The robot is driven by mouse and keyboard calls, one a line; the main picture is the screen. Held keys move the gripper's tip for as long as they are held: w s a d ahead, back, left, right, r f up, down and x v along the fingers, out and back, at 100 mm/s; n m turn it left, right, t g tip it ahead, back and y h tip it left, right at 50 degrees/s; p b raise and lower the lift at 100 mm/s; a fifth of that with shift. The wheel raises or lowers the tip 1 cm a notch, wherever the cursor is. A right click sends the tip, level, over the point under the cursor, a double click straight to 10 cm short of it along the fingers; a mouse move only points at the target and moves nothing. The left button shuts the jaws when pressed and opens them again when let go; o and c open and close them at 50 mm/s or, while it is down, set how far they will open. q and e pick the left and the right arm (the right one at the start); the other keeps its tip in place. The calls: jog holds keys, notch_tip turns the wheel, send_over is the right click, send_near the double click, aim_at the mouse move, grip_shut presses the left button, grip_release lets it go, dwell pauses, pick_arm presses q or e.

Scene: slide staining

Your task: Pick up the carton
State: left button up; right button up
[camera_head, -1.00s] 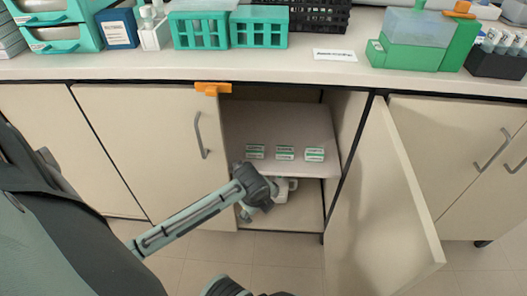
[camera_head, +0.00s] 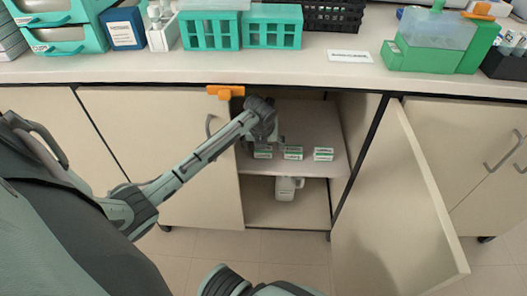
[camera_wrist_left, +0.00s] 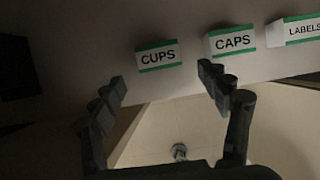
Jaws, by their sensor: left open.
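Three small white cartons with green edges stand in a row on the cabinet's upper shelf (camera_head: 290,168). In the left wrist view they read CUPS (camera_wrist_left: 158,57), CAPS (camera_wrist_left: 232,41) and LABELS (camera_wrist_left: 303,30); the LABELS one is cut off by the picture's edge. In the head view they are the left carton (camera_head: 263,153), the middle carton (camera_head: 293,153) and the right carton (camera_head: 323,154). My left gripper (camera_wrist_left: 163,84) is open and empty, its fingers apart just short of the CUPS and CAPS cartons. In the head view the wrist partly hides it. My right gripper is out of view.
The cabinet's right door (camera_head: 400,200) stands open; the left door (camera_head: 165,150) is closed. An orange piece (camera_head: 225,91) sits at the counter's edge above my arm. A white jug (camera_head: 287,189) stands on the lower shelf. Racks and boxes line the counter (camera_head: 300,75).

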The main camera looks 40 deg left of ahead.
aim_at(263, 152)
pick_arm(q)
jog(key=shift+w+a, duration=0.25)
jog(key=shift+w, duration=0.25)
jog(key=x, duration=0.5)
jog(key=shift+w+a, duration=0.1)
jog(key=shift+w, duration=0.05)
jog(key=c, duration=1.1)
jog(key=shift+r, duration=0.1)
jog(key=shift+c, duration=0.2)
